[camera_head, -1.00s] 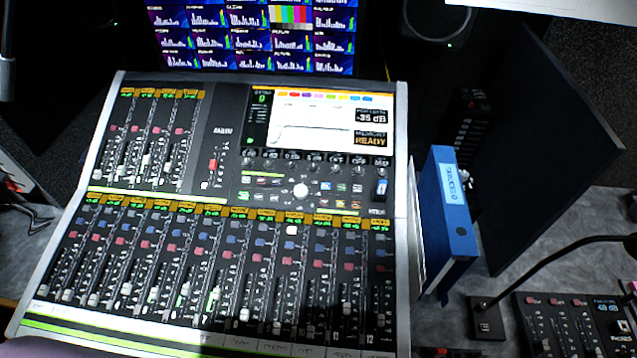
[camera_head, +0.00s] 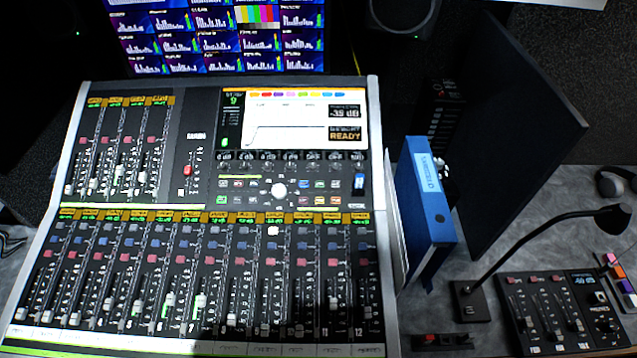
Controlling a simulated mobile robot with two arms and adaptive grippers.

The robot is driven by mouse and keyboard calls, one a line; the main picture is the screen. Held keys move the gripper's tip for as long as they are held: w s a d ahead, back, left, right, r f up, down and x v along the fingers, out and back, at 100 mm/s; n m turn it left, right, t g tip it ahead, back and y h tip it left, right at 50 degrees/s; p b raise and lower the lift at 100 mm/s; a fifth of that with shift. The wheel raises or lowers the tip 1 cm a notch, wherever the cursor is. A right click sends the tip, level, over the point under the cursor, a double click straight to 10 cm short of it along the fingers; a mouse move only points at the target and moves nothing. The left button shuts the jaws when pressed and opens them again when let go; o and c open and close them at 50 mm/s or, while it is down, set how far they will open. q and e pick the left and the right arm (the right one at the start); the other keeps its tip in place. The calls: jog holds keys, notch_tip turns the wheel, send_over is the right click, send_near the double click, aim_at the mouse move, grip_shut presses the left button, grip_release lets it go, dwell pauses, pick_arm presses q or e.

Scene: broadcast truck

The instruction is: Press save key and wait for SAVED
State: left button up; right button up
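A large mixing console (camera_head: 378,240) fills the left and centre of the head view. Its upper screen (camera_head: 304,121) is lit, and a small status box (camera_head: 345,135) at the screen's right reads READY in orange. Small coloured keys and a white round knob (camera_head: 279,190) sit below the screen. The key labels are too small to read, so I cannot tell which one is the save key. Neither of my grippers is in view.
A blue binder (camera_head: 424,205) stands right of the console, before a dark upright panel (camera_head: 520,130). A monitor wall (camera_head: 215,38) is behind. Grey desk shows between binder and microphone.

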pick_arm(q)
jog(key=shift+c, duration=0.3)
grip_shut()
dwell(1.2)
